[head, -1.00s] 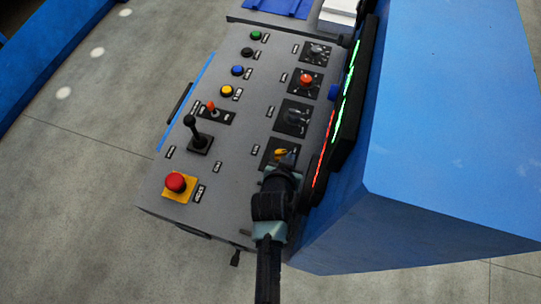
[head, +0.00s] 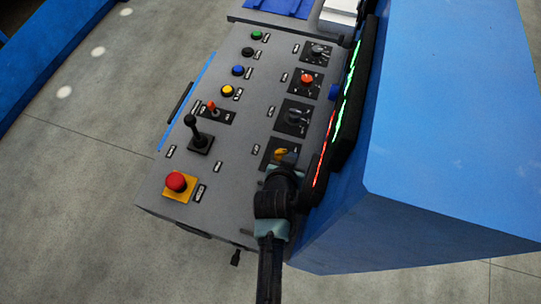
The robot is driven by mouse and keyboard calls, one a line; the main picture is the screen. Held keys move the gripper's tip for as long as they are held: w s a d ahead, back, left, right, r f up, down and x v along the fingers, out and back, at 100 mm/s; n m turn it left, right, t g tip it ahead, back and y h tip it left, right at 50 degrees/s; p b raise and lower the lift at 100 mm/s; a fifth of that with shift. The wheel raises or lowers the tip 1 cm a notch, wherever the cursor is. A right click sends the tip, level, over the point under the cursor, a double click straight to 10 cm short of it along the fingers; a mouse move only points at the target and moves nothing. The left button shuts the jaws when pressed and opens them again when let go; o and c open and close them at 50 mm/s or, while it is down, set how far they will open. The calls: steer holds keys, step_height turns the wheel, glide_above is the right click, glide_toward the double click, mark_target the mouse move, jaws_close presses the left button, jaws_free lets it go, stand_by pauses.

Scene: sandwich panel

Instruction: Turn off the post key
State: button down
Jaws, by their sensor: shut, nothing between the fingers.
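The grey sloped control panel (head: 225,165) fills the middle of the head view. A yellow-orange knob (head: 282,154) sits on a black square plate at the lower end of its right column. The label print is too small to read, so I cannot tell for certain which control is the post key. My gripper (head: 281,170) reaches up from below to this yellow-orange knob, right at its lower side. It is shut with nothing held. My own wrist hides the fingertips and part of the plate, so I cannot tell whether they touch the knob.
Three more rotary controls, one red (head: 306,79), line the right column. A black lever (head: 195,130), a red mushroom button (head: 176,181) and coloured push buttons stand to the left. A black light strip (head: 350,90) and a blue housing (head: 440,140) rise close on the right.

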steer(key=shift+w+a, duration=0.15)
stand_by(0.7)
steer(key=shift+w+a+b, duration=0.35)
steer(key=shift+w+a, duration=0.05)
steer(key=shift+a, duration=0.25)
steer(key=shift+r, duration=0.15)
steer(key=shift+s+a+r, duration=0.1)
steer(key=shift+s, duration=0.05)
steer(key=d+v, duration=0.1)
steer(key=v, duration=1.1)
steer(key=shift+s+p, duration=0.3)
steer(key=shift+p, duration=0.05)
